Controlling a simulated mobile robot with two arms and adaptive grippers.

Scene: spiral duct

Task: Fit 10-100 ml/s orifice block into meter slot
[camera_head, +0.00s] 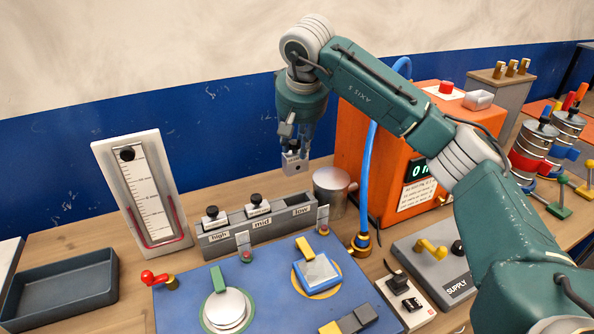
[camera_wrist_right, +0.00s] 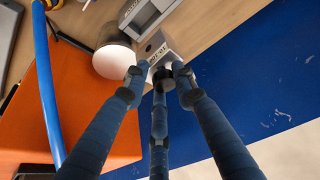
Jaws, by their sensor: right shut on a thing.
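My right gripper (camera_head: 294,146) points down and is shut on a small grey orifice block (camera_head: 294,165) by its dark knob. The block is held in the air above and behind the rack, near the wall. In the right wrist view, the three fingertips (camera_wrist_right: 158,76) close around the knob, and the block (camera_wrist_right: 157,48) shows a white label too small to read surely. The grey rack (camera_head: 258,235) has places marked high, mid and low. Knobbed blocks sit at high (camera_head: 213,218) and mid (camera_head: 257,206); the low place (camera_head: 302,211) looks empty. I cannot identify the meter slot surely. My left gripper is not in view.
A metal cup (camera_head: 331,190) stands right of the rack, beside the blue hose (camera_head: 366,180) and orange box (camera_head: 385,170). A tilted gauge board (camera_head: 143,190) stands left. A blue panel (camera_head: 185,300) with levers lies in front. A dark tray (camera_head: 62,290) is at far left.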

